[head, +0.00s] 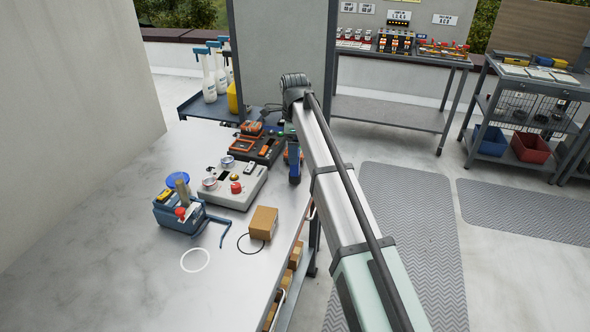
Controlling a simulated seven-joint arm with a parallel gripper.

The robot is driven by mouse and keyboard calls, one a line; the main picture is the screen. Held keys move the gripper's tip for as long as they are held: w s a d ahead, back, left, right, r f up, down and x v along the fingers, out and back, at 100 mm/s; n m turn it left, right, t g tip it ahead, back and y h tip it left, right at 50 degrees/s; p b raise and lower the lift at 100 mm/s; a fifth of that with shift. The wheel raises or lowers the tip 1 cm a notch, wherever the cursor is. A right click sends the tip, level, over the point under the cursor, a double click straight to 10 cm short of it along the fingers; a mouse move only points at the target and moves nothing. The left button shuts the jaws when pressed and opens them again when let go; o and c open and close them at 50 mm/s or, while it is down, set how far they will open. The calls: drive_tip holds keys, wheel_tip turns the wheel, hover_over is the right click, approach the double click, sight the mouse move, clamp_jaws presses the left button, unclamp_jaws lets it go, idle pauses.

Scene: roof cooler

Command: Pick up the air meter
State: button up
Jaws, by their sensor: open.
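An orange-and-black handheld meter (267,147) lies on the grey worktop (130,245), near its far end; I take it for the air meter, but its label is too small to read. A second orange device (251,128) is just behind it. My arm stretches from the lower right to a dark wrist above the far end of the worktop. The arm partly hides the gripper and the worktop's right edge.
A grey control box (234,187) with gauges and a red button stands nearer. Left of it is a blue tool caddy (180,215); a cardboard box (263,222) is near the right edge. A blue tool (294,170) stands by the arm. The near left worktop is clear.

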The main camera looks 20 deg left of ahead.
sight(295, 167)
drive_tip(key=shift+s+d+f, duration=0.1)
drive_tip(key=shift+d+f, duration=0.05)
drive_tip(key=shift+f, duration=2.95)
drive_tip(key=shift+c, duration=0.2)
drive_tip(key=c, duration=1.2)
